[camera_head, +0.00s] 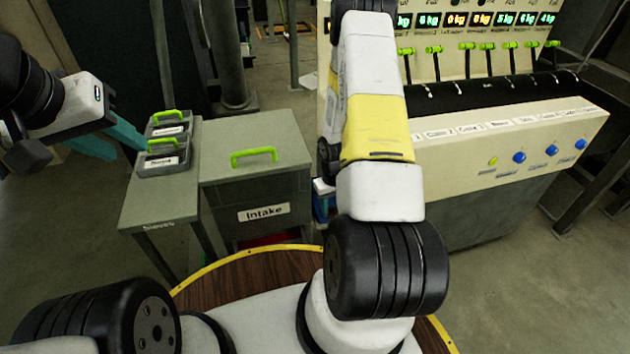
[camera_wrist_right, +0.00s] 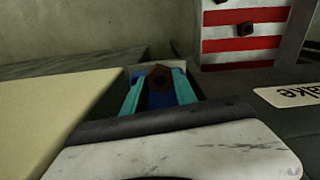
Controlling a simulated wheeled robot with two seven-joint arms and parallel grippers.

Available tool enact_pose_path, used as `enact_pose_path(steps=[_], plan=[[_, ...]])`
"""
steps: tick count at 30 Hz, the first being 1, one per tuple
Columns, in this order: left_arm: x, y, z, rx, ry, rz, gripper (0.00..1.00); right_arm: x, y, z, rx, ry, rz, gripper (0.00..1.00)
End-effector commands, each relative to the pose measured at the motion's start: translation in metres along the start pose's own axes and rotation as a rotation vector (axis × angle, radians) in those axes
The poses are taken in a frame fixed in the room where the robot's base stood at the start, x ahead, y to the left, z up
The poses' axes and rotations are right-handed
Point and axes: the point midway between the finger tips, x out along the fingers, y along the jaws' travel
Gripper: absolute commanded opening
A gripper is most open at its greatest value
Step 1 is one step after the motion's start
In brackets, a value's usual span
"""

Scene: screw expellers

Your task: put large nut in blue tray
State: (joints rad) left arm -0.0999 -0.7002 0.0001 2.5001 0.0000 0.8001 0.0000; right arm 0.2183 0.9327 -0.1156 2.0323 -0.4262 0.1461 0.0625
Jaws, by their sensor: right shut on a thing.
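A brown nut (camera_wrist_right: 159,77) with a hole in it sits between the teal fingertips of my right gripper (camera_wrist_right: 160,80) in the right wrist view. The gripper is shut on it. Blue surface of the tray (camera_wrist_right: 158,99) shows below and behind the nut, between the fingers; whether the nut touches it I cannot tell. In the head view a bit of the blue tray (camera_head: 323,207) shows beside the Intake cabinet, and my right arm hides the right gripper and nut. My left gripper (camera_head: 124,150) is open and empty by the grey bins.
The grey Intake cabinet (camera_head: 255,185) has a green handle. Grey bins (camera_head: 165,150) with green handles stand on a side table (camera_head: 150,205). A cream machine (camera_head: 500,140) with levers and blue knobs is at right. A red-and-white striped box (camera_wrist_right: 240,35) stands behind the tray.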

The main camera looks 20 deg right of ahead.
Motion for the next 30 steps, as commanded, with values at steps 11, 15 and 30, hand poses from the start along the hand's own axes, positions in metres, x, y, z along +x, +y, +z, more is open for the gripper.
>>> enact_pose_path(steps=[11,15,30], plan=[[0.0,0.0,0.0,0.0,0.0,0.0,0.36,0.005,0.011,-0.041,0.0,0.0,0.0,0.0],[0.0,0.0,0.0,0.0,0.0,0.0,0.36,0.026,0.011,-0.04,-0.002,-0.005,-0.001,0.0],[0.0,0.0,0.0,0.0,0.0,0.0,0.36,0.042,0.011,-0.041,0.0,-0.001,0.0,0.4]])
